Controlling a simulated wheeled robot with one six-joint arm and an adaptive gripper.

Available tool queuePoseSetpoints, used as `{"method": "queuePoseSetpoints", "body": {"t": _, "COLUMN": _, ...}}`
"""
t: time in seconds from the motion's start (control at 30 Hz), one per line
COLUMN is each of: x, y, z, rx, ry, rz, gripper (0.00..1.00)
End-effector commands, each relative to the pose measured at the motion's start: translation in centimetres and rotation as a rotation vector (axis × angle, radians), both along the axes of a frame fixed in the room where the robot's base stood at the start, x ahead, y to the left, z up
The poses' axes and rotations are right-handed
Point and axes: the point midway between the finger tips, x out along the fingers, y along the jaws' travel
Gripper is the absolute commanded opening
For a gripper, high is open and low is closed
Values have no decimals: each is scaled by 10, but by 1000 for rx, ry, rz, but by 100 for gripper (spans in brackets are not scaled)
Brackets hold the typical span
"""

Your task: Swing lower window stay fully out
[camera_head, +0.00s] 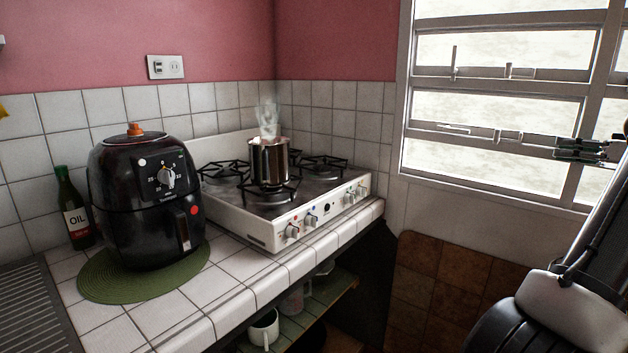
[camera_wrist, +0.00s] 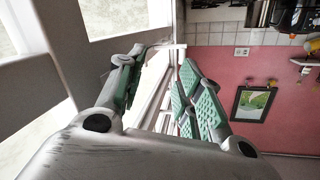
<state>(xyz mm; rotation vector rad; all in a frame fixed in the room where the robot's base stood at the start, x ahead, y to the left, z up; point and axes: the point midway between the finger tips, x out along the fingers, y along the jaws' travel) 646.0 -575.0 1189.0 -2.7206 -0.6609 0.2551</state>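The window (camera_head: 500,100) with pale metal frames is at the right of the head view. The lower window stay (camera_head: 455,128) is a thin metal bar on the lower rail, lying nearly along it. An upper stay (camera_head: 454,63) stands upright on the rail above. My gripper (camera_head: 568,148) is in front of the lower rail, to the right of the lower stay, with a visible gap to it. In the wrist view my gripper (camera_wrist: 164,58) has its green-padded fingers apart, with nothing seen held. A pale bar shows beyond the fingertips; I cannot tell whether it is the stay.
A stove (camera_head: 290,205) with a steaming pot (camera_head: 269,160), a black air fryer (camera_head: 146,200) and an oil bottle (camera_head: 73,208) stand on the tiled counter (camera_head: 240,295). A low shelf (camera_head: 325,300) with mugs is underneath. The wall below the window is clear.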

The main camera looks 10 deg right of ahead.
Motion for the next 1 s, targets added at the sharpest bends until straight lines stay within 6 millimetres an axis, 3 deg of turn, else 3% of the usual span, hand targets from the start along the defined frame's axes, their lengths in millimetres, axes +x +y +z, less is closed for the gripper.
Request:
{"method": "queuePoseSetpoints", "body": {"t": 0.1, "x": -14, "y": 3, "z": -55, "rx": 209, "ry": 258, "rz": -68, "gripper": 36}}
{"method": "queuePoseSetpoints", "body": {"t": 0.17, "x": -28, "y": 11, "z": -79, "rx": 309, "ry": 408, "rz": -116, "gripper": 36}}
{"method": "queuePoseSetpoints", "body": {"t": 0.27, "x": -48, "y": 45, "z": -108, "rx": 443, "ry": 681, "rz": -196, "gripper": 36}}
{"method": "queuePoseSetpoints", "body": {"t": 0.33, "x": -59, "y": 81, "z": -120, "rx": 494, "ry": 876, "rz": -253, "gripper": 36}}
{"method": "queuePoseSetpoints", "body": {"t": 0.47, "x": -82, "y": 148, "z": -127, "rx": 474, "ry": 1162, "rz": -363, "gripper": 36}}
{"method": "queuePoseSetpoints", "body": {"t": 0.63, "x": -119, "y": 234, "z": -118, "rx": 275, "ry": 1382, "rz": -503, "gripper": 36}}
{"method": "queuePoseSetpoints", "body": {"t": 0.83, "x": -161, "y": 311, "z": -103, "rx": -82, "ry": 1378, "rz": -552, "gripper": 36}}
{"method": "queuePoseSetpoints", "body": {"t": 1.0, "x": -188, "y": 363, "z": -94, "rx": -391, "ry": 1229, "rz": -428, "gripper": 36}}
